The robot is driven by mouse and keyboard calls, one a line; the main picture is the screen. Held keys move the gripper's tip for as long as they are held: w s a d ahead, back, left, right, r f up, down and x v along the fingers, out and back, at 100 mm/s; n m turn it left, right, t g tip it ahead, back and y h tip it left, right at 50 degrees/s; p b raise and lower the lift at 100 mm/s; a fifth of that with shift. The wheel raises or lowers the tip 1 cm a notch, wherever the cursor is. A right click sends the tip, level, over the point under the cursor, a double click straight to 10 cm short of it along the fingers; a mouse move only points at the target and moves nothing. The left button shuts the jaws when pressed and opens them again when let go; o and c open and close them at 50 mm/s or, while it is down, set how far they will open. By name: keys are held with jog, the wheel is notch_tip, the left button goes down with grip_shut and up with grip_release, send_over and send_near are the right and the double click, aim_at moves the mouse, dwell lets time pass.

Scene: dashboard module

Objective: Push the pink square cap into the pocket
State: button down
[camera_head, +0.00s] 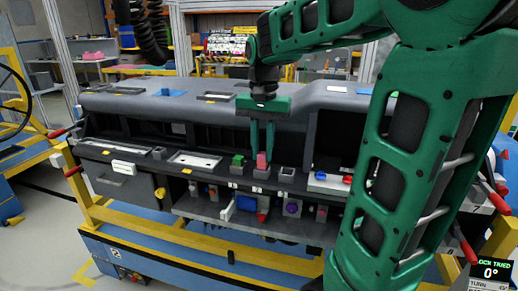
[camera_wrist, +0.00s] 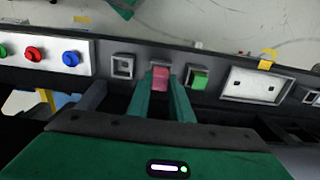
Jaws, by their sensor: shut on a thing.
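The pink square cap (camera_head: 262,159) is between the fingertips of my gripper (camera_head: 262,150), over the ledge of the grey dashboard. My gripper points down and is shut on the cap. In the wrist view the pink cap (camera_wrist: 160,77) shows between the two green fingers (camera_wrist: 166,85). A grey square pocket (camera_head: 262,173) lies directly below the cap in the head view. I cannot tell whether the cap touches it or sits partly in it; the fingers hide part of this spot.
A green square cap (camera_head: 238,160) stands close on the left. An empty square pocket (camera_head: 287,171) is close on the right. A white panel with red and blue buttons (camera_head: 330,180) lies farther right, and a pale rectangular recess (camera_head: 195,161) lies left.

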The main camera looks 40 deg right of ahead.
aim_at(262, 154)
jog(key=shift+f, duration=0.7)
jog(key=c, duration=1.5)
grip_release()
notch_tip(262, 154, up, 11)
jog(key=shift+w+f, duration=0.1)
jog(key=shift+f, duration=0.1)
